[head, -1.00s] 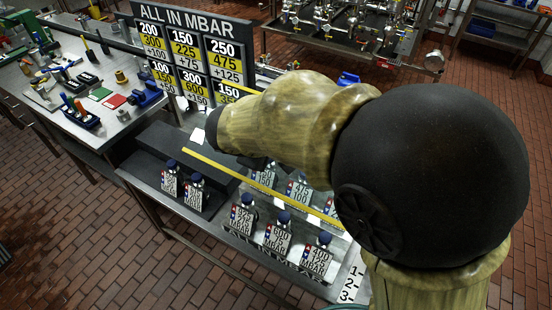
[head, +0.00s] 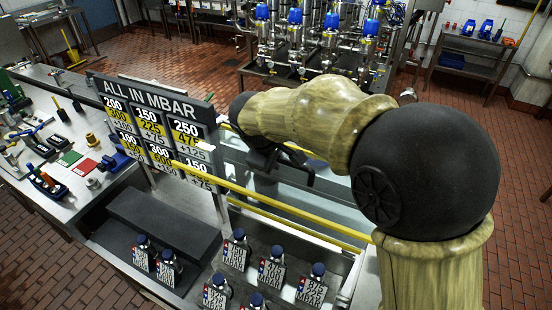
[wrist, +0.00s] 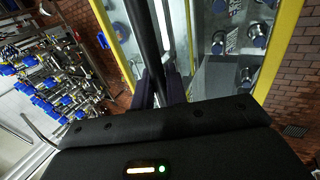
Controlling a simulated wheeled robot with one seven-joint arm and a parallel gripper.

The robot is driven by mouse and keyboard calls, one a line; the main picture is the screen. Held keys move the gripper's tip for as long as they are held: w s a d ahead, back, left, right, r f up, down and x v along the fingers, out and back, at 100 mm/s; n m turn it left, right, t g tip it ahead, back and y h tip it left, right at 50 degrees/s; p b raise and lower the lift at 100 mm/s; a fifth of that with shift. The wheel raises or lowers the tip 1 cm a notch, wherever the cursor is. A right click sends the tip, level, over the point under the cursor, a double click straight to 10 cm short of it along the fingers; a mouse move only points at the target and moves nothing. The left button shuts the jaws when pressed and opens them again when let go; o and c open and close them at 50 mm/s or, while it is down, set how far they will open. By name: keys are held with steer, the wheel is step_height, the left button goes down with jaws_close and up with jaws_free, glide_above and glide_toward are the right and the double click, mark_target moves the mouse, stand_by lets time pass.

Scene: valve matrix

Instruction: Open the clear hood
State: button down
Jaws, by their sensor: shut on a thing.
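The clear hood (head: 300,208) is a see-through panel with yellow edge bars, reaching across the bench in the head view. Its yellow edges also show in the wrist view (wrist: 283,45), on both sides of my gripper. My gripper (head: 283,168) is above the panel, partly hidden by my own arm in the head view. In the wrist view my gripper (wrist: 160,88) is shut on a dark bar (wrist: 142,38) that runs away from the camera, apparently the hood's handle. Exactly how the fingers sit on it is hard to see.
Several blue-capped valves with number tags (head: 270,268) stand at the front of the bench. A sign board (head: 160,125) stands left of the hood. A tool table (head: 70,150) is further left. Piping with blue heads (head: 300,40) stands behind.

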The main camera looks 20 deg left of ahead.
steer(key=shift+w+d+p, duration=0.1)
steer(key=shift+w+p, duration=0.25)
steer(key=shift+w, duration=0.55)
steer(key=c, duration=1.5)
jaws_free()
steer(key=shift+w, duration=0.1)
steer(key=shift+r, duration=0.1)
steer(key=shift+s+r, duration=0.2)
steer(key=b+v, duration=0.5)
steer(key=v, duration=1.1)
steer(key=shift+w+r, duration=0.25)
steer(key=shift+r, duration=0.2)
steer(key=shift+g, duration=0.3)
